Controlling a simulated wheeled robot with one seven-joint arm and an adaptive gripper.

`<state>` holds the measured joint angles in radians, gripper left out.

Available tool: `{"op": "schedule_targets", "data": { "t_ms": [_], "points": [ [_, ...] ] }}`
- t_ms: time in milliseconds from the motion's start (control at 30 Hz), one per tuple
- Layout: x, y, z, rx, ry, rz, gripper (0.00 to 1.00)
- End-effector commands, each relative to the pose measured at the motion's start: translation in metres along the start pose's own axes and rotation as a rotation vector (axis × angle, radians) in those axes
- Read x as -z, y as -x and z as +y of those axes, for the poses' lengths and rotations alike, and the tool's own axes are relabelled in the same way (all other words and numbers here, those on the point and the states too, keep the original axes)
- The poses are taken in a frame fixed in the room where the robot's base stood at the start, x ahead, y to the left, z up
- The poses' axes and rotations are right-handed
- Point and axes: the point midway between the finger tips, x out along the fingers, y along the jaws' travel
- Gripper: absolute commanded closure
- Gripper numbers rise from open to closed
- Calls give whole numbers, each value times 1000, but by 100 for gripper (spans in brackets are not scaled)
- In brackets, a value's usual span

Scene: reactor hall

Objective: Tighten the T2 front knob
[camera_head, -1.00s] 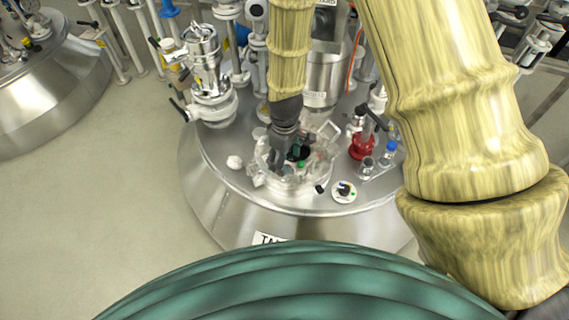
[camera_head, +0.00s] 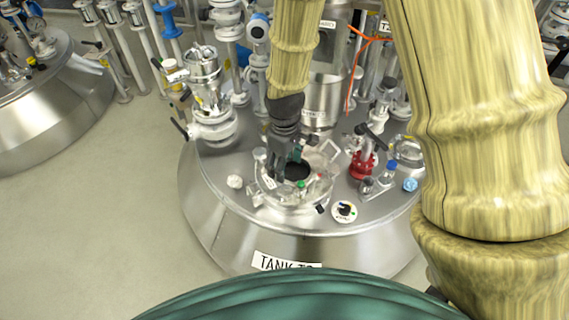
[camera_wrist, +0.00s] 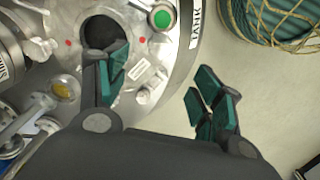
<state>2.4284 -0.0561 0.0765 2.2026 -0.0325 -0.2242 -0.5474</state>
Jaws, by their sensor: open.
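The steel tank (camera_head: 240,225) carries a front label (camera_head: 286,262) reading "TANK T" plus a partly hidden character. On its top is a clear round port (camera_head: 290,192) with a dark opening (camera_head: 297,171). A small black knob-like part (camera_head: 321,208) sits at the port's front right; I cannot tell whether it is the front knob. My gripper (camera_head: 279,170) points down at the left of the opening. In the wrist view my gripper (camera_wrist: 160,85) is open and empty, with one finger over the tank top beside the opening (camera_wrist: 103,32) and the other over the floor side.
A red fitting (camera_head: 362,165) and blue-capped glassware (camera_head: 391,167) stand farther right. A steel valve assembly (camera_head: 208,95) rises at the left. A green button-like disc (camera_wrist: 160,18) shows in the wrist view. Floor at left is clear.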

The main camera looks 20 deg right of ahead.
Motion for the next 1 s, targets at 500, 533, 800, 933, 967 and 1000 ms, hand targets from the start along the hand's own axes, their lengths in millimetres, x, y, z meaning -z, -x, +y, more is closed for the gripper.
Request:
{"op": "schedule_targets", "data": {
  "t_ms": [500,533,800,933,967,1000],
  "points": [
    [4,3,-2,13,280,7,33],
    [4,1,-2,12,303,6,33],
    [1,-9,-2,1,432,0,33],
    [1,-13,-2,-1,449,-1,33],
    [1,-15,-2,0,449,-1,33],
    [1,-17,-2,0,449,-1,33]
  ]
}}
